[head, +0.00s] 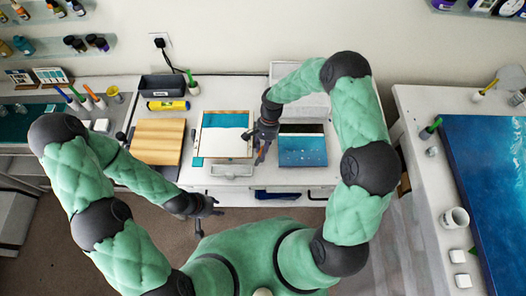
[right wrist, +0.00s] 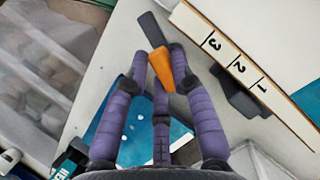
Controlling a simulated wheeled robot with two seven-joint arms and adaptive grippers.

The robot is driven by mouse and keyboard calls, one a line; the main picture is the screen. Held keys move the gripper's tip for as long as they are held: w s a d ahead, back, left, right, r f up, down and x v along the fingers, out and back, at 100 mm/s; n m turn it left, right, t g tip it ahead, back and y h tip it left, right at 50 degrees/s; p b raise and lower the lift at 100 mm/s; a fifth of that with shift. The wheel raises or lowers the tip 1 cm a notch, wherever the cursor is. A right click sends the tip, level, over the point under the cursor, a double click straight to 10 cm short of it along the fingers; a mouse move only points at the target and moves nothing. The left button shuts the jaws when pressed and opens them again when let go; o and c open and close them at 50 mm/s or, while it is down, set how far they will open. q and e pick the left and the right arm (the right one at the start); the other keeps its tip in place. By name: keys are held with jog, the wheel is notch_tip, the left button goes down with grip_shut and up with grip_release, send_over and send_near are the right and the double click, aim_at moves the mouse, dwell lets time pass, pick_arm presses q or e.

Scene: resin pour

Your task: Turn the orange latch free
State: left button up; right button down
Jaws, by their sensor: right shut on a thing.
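The orange latch (right wrist: 161,68) shows in the right wrist view, beside the edge of a pale wooden strip (right wrist: 240,68) marked with the numbers 1, 2 and 3. A grey bar (right wrist: 152,30) runs off its far end. My right gripper (right wrist: 163,75) is shut on the latch with its purple fingers around it. In the head view my right gripper (head: 263,137) is at the right edge of the wooden-framed board (head: 223,138), partly hiding the latch. My left gripper (head: 206,215) hangs in front of the table, empty, its fingers apart.
Left of the frame lies a wooden board (head: 158,141); right of it is a blue sea panel (head: 303,151). A dark bin (head: 163,86) and yellow tube (head: 168,105) stand behind. A large blue panel (head: 490,165) fills the right table.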

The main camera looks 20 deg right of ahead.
jog(key=n+h+b, duration=0.1)
jog(key=n, duration=0.1)
jog(key=n+b, duration=0.1)
jog(key=n, duration=0.1)
jog(key=shift+w+n+g+h, duration=0.1)
jog(key=shift+n+g+h, duration=0.2)
jog(key=shift+h, duration=0.1)
dwell(0.4)
jog(key=c, duration=1)
grip_release()
jog(key=shift+c, duration=0.2)
jog(key=v, duration=1.2)
